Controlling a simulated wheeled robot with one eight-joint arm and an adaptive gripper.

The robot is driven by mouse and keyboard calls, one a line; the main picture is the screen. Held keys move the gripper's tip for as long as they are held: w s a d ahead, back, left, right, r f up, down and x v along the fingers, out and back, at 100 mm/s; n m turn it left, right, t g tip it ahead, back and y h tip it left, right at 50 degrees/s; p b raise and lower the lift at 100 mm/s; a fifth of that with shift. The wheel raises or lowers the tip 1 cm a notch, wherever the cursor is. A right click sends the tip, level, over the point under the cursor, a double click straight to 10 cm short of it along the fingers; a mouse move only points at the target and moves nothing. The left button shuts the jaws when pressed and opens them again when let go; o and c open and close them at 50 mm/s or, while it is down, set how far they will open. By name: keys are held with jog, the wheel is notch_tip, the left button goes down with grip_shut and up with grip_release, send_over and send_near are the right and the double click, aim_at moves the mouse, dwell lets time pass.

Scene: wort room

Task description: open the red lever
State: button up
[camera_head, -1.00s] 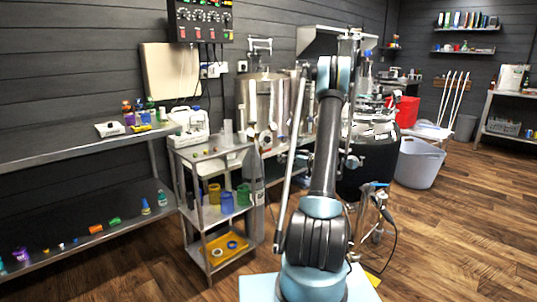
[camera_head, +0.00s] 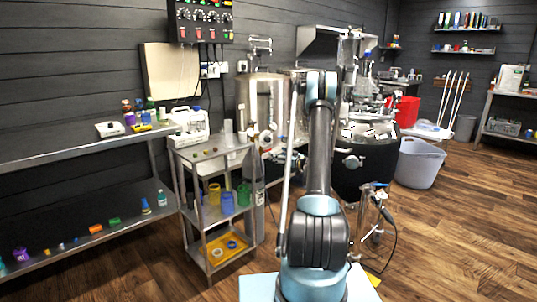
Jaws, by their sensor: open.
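I cannot make out a red lever with certainty. The steel tank (camera_head: 259,97) stands by the back wall, left of my raised arm, with small fittings on its front that are too small to tell apart. A dark vessel (camera_head: 376,183) with pipework and valves on top stands right of my arm, partly hidden by it. I cannot make out my gripper; the far end of my arm points away from the camera and is hidden behind the nearer links.
A steel shelf cart (camera_head: 222,210) with colored cups stands left of my arm. A long bench (camera_head: 75,152) runs along the left wall. A grey tub (camera_head: 420,163) and a red container (camera_head: 407,111) are at right. The wooden floor (camera_head: 460,230) is clear at front right.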

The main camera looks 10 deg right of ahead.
aim_at(269, 150)
jog(key=x, duration=0.7)
jog(key=shift+w+a, duration=0.2)
jog(key=shift+w, duration=0.05)
jog(key=shift+c, duration=0.5)
jog(key=c, duration=0.9)
jog(key=shift+a, duration=0.1)
jog(key=shift+c, duration=0.3)
